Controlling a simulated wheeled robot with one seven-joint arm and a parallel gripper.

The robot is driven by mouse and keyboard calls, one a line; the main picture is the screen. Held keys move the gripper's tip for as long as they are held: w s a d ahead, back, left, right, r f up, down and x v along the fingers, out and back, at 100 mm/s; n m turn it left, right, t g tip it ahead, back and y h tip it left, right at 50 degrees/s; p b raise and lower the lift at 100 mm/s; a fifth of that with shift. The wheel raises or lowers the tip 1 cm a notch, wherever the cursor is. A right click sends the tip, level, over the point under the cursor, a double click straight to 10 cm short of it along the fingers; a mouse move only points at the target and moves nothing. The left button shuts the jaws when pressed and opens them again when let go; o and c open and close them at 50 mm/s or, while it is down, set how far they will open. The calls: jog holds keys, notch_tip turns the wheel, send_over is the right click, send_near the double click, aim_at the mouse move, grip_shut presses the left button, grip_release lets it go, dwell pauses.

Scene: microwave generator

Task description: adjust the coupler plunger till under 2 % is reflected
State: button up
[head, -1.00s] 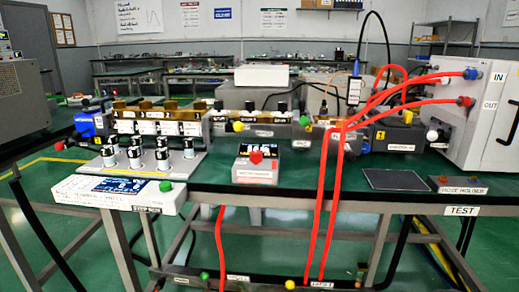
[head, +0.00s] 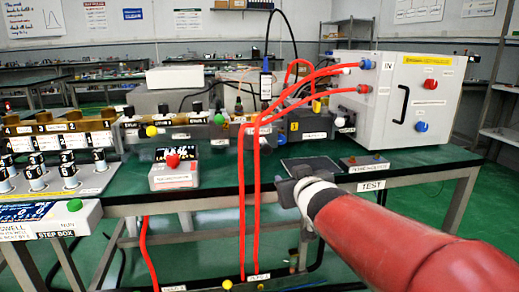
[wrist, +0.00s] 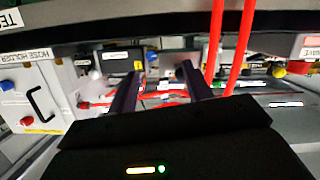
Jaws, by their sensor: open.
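A waveguide line (head: 185,132) runs along the back of the green bench in the head view. Several black-topped knobs (head: 163,109) stand on it, but I cannot tell which one is the coupler plunger. My gripper (head: 290,187) is at the bench's front edge, right of the red cables and apart from the line. In the wrist view, its two dark fingers (wrist: 158,85) are spread and empty.
Red cables (head: 249,190) hang over the bench front from the white cabinet (head: 415,95) at right. A step box (head: 50,217) is at left. Bench between meter and cables looks clear.

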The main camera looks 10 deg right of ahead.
aim_at(264, 147)
jog(key=w+a+r+n+y, duration=0.1)
jog(key=w, duration=0.1)
jog(key=w+a+n+t+y, duration=0.1)
jog(key=w, duration=0.1)
jog(key=w+r+t+y, duration=0.1)
jog(key=w+y, duration=0.1)
jog(key=shift+a+r+n, duration=0.35)
jog(key=shift+a+n, duration=0.05)
jog(key=w, duration=0.2)
jog(key=w+a, duration=0.1)
jog(key=w, duration=0.4)
jog(key=shift+w+a, duration=0.2)
jog(key=shift+a, duration=0.05)
jog(key=shift+c, duration=0.3)
grip_shut()
